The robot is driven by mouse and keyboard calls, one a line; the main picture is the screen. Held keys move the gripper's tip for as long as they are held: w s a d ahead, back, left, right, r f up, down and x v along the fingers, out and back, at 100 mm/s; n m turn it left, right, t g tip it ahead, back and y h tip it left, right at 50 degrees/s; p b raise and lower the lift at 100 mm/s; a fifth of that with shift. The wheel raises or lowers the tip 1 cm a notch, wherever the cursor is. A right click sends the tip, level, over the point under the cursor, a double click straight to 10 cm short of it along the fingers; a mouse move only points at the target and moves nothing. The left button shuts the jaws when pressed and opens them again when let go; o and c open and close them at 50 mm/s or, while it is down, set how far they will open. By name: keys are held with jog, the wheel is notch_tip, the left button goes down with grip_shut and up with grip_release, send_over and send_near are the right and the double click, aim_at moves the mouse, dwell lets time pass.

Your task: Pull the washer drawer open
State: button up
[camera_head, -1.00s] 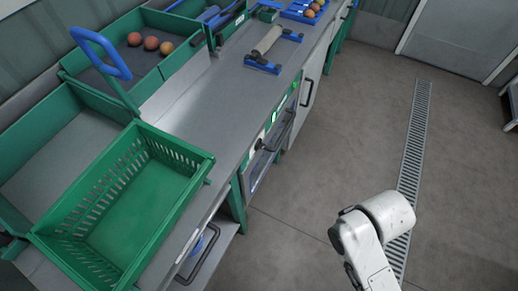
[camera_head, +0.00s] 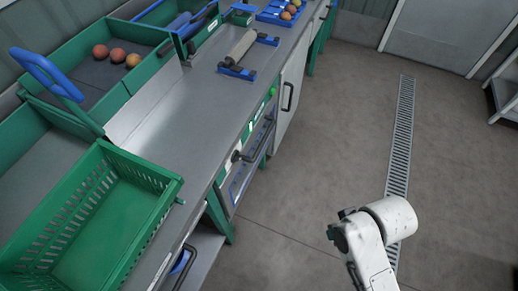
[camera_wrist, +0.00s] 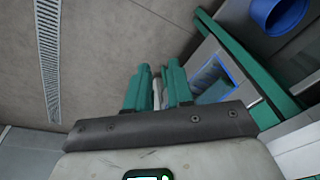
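The washer front (camera_head: 252,150) is set under the bench top in the head view. It has a dark bar handle, a round knob, a green button and a blue-edged window below. It looks closed. My gripper shows in the wrist view (camera_wrist: 158,80) as two green fingers, parted by a narrow gap with a pale strip visible between them. They hold nothing that I can make out. In the head view my white arm is at the lower right, out over the floor and apart from the washer; its fingers are not clear there. A blue-edged panel (camera_wrist: 215,78) lies right of the fingers in the wrist view.
A green crate (camera_head: 172,190) stands on the near bench. Another bar handle (camera_head: 184,268) sits below it. A blue-ended roller stand (camera_head: 238,71) and tomatoes (camera_head: 117,55) are farther along. A floor drain (camera_head: 399,140) crosses the open floor at right.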

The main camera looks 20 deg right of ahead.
jog(key=shift+o, duration=1.4)
jog(key=w+a+f+m+t+y+b, duration=0.1)
jog(key=w+a+f+t+y+b, duration=0.1)
jog(key=w+f+b, duration=0.2)
jog(key=w+f, duration=0.3)
jog(key=w, duration=0.1)
jog(key=shift+w+a+f+t+b, duration=0.3)
jog(key=shift+w+a+t+b, duration=0.05)
jog(key=shift+t, duration=0.05)
jog(key=shift+o, duration=0.4)
jog(key=w+a+f+m+t+y+b, duration=0.1)
jog(key=w+f+m+t+y+b, duration=0.1)
jog(key=w, duration=0.6)
jog(key=f+m+t+b, duration=0.1)
jog(key=b, duration=0.1)
jog(key=shift+w+a+f+y+b, duration=0.15)
jog(key=shift+w+f+y+b, duration=0.15)
jog(key=shift+w+f+b, duration=0.1)
jog(key=m+t+b, duration=0.7)
jog(key=m, duration=0.1)
send_near(264, 139)
jog(key=shift+y, duration=0.3)
jog(key=x, duration=0.3)
jog(key=b+x, duration=0.1)
jog(key=x, duration=0.2)
jog(key=f+x, duration=0.1)
jog(key=x, duration=0.3)
jog(key=shift+f, duration=0.1)
jog(key=shift+c, duration=0.2)
grip_shut()
